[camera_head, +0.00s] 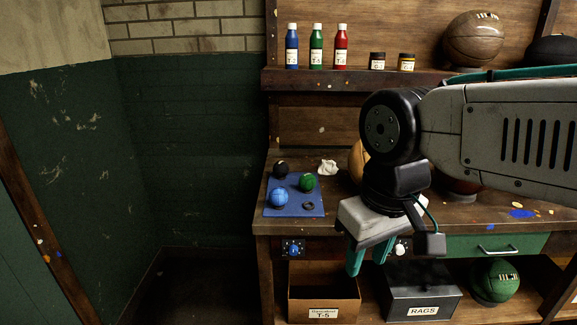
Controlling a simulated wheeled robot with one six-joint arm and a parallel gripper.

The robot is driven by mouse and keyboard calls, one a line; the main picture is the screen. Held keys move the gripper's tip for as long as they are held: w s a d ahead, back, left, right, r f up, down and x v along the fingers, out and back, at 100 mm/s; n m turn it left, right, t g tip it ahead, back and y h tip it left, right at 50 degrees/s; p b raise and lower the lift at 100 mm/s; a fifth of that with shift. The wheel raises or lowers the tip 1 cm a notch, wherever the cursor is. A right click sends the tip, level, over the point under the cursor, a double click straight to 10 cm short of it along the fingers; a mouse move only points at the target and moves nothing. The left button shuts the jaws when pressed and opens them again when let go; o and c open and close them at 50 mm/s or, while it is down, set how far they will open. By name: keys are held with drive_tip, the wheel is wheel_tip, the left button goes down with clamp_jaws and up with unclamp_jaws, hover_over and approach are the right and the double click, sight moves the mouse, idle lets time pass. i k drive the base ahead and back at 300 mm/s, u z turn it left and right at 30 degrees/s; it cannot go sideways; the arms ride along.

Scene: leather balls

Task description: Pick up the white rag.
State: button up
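The white rag (327,167) is a small crumpled cloth lying on the wooden workbench (400,215), behind and to the right of the blue mat. Its full outline shows. My gripper (367,264) hangs down in front of the bench's front edge, nearer to me and to the right of the rag in the picture. Its two teal fingers are apart with nothing seen between them. It does not touch the rag.
A blue mat (312,208) holds a black ball (281,170), a green ball (307,182), a blue ball (278,197) and a dark ring (308,206). An orange-brown ball (355,160) is partly hidden behind my arm. Bottles (316,47) stand on the shelf above.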

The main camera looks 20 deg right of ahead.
sight(329, 167)
drive_tip(key=z, duration=0.2)
drive_tip(key=i, duration=1.15)
drive_tip(key=z, duration=0.65)
